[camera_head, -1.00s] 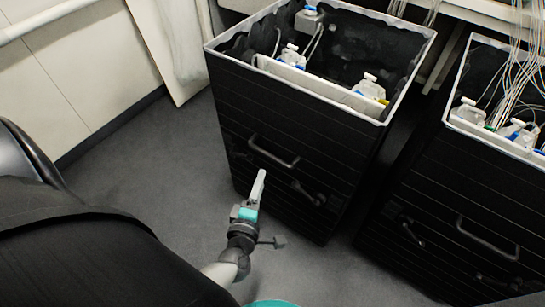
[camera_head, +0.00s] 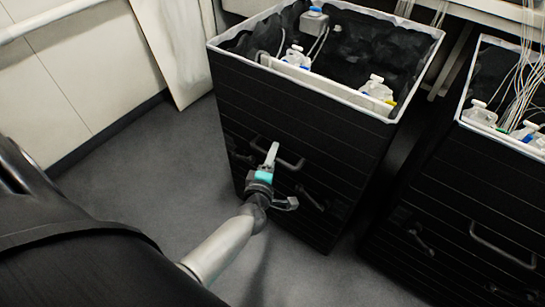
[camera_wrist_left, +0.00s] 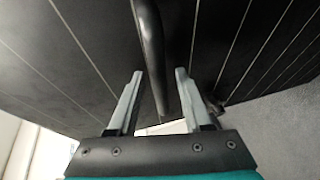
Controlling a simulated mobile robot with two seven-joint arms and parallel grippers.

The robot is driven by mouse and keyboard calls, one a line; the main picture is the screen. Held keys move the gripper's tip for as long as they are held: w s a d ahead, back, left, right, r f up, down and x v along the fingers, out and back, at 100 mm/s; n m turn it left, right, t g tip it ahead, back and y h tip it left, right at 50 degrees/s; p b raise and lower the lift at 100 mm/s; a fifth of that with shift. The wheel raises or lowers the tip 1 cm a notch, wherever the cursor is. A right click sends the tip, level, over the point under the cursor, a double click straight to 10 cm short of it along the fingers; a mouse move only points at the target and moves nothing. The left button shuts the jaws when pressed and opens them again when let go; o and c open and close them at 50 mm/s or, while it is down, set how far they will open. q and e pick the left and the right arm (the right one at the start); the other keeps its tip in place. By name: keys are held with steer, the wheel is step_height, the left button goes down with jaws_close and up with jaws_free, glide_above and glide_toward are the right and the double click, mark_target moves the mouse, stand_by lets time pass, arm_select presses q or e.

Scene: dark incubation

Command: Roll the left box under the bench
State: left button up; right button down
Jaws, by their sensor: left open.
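The left box (camera_head: 290,112) is tall and black with a white rim and an open top; it stands on the floor in the middle of the head view. A dark bar handle (camera_head: 292,164) is on its front. My left gripper (camera_head: 271,154) is at this handle. In the left wrist view my left gripper (camera_wrist_left: 159,76) is open, and the handle (camera_wrist_left: 150,45) runs between its two fingers without being clamped. The bench (camera_head: 486,12) shows as a pale edge behind the boxes at the top right. My right gripper is not in view.
A similar black box (camera_head: 440,215) stands to the right, a narrow gap away, with thin tubes hanging into it. Bottles with white and blue caps (camera_head: 376,88) sit inside the left box. A pale wall (camera_head: 85,75) is at the left. Grey floor (camera_head: 150,160) is clear between.

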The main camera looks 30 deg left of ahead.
arm_select(q)
steer(key=shift+c, duration=0.2)
jaws_close()
stand_by(1.1)
